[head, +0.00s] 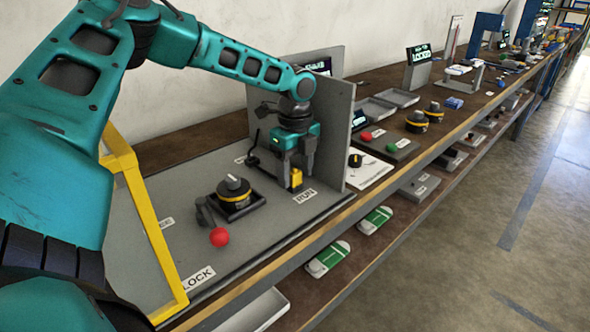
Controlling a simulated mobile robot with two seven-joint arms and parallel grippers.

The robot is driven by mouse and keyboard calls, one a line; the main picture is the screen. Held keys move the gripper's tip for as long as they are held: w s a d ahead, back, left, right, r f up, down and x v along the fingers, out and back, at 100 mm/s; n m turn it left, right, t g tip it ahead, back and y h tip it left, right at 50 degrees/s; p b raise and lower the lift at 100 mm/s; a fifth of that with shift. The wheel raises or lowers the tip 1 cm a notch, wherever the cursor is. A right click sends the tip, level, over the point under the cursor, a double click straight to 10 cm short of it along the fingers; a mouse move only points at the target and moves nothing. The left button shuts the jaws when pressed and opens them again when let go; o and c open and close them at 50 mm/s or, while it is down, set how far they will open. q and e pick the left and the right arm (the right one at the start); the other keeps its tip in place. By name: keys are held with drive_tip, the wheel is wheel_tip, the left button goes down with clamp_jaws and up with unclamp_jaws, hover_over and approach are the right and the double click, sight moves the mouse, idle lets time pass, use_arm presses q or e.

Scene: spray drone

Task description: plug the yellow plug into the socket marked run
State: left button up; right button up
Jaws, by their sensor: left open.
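The yellow plug (296,178) stands upright on the grey board, right behind the white label marked RUN (304,196). A dark piece shows at its base; I cannot tell from here whether the plug is fully seated in a socket. My left gripper (297,168) points down at the plug, with its jaws open and one dark finger to each side of it. Part of the plug's back is hidden by the fingers. The RUN socket itself is hidden at the plug's base. My right gripper is not in view.
A grey upright panel (336,135) stands just right of the gripper. A black rotary knob (234,188) and a red ball (219,237) are on the board in front. A yellow frame (150,235) rises at the left. A LOCK label (198,278) lies near the front edge.

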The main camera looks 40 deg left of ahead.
sight(295, 172)
use_arm(q)
drive_tip(key=shift+w+r, duration=0.1)
drive_tip(key=shift+r, duration=0.75)
wheel_tip(295, 172, up, 11)
drive_tip(key=p, duration=0.1)
drive_tip(key=shift+p, duration=0.4)
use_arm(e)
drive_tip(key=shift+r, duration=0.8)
use_arm(q)
drive_tip(key=shift+r, duration=0.1)
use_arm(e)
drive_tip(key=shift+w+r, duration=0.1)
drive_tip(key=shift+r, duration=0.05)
use_arm(q)
drive_tip(key=shift+d, duration=0.1)
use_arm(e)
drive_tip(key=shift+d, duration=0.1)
